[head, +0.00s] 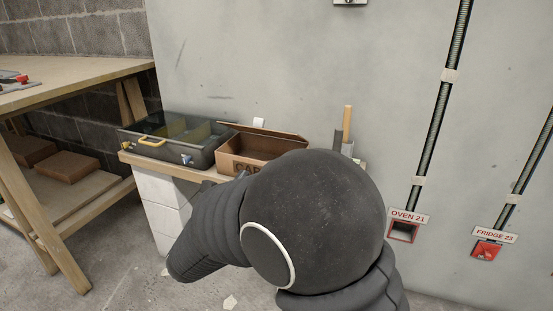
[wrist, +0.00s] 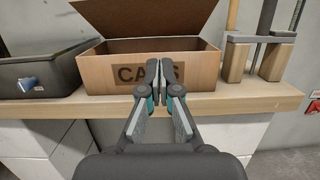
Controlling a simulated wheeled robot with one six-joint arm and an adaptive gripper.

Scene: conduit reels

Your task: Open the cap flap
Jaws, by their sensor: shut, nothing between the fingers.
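The cardboard box marked CAPS (wrist: 108,72) stands on the wooden shelf in the wrist view, its front towards me. Its flap (wrist: 125,17) stands up along the back edge, and the box top is open. In the head view the box (head: 236,164) and its raised flap (head: 262,130) show left of my arm, which covers the box's right end. My gripper (wrist: 165,66) is shut and empty, with its fingertips in front of the lettering on the box. I cannot tell whether they touch it. My gripper is hidden behind my arm in the head view.
A dark case (head: 175,140) with a yellow handle sits left of the box. Upright tools in holders (wrist: 255,45) stand to its right on the narrow shelf (wrist: 210,105). A wooden workbench (head: 70,80) is at far left. Wall conduits and labels are at right.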

